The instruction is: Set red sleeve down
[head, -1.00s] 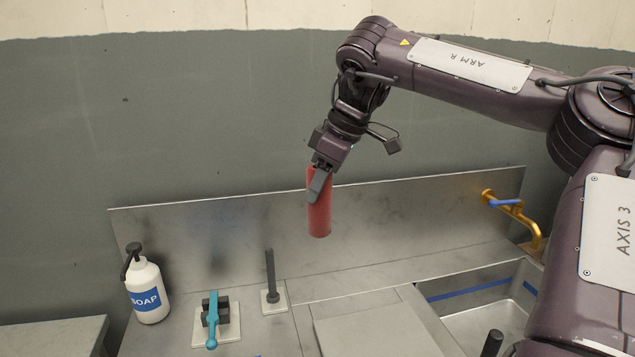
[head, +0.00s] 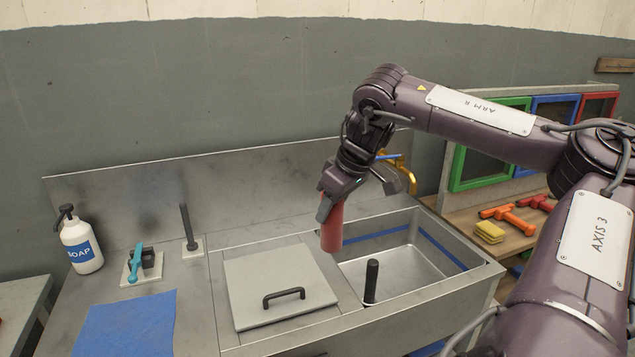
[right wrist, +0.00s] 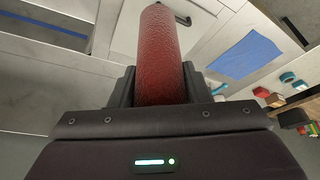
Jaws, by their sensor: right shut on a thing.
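The red sleeve (head: 332,232) is a plain red cylinder. My right gripper (head: 330,203) is shut on its upper part and holds it in the air, nearly upright, over the left side of the sink in the head view. The right wrist view shows the sleeve (right wrist: 160,55) between the two dark fingers. A black upright post (head: 371,281) stands below and to the right of the sleeve, apart from it. Another dark post (head: 188,228) stands on a pale base at the back left of the counter. My left gripper is not in view.
A grey lid (head: 279,286) with a black handle lies left of the sink basin (head: 410,262). A soap bottle (head: 80,243), a teal-handled clamp (head: 136,265) and a blue cloth (head: 125,325) are on the left. A yellow sponge (head: 489,232) lies on the wooden bench at right.

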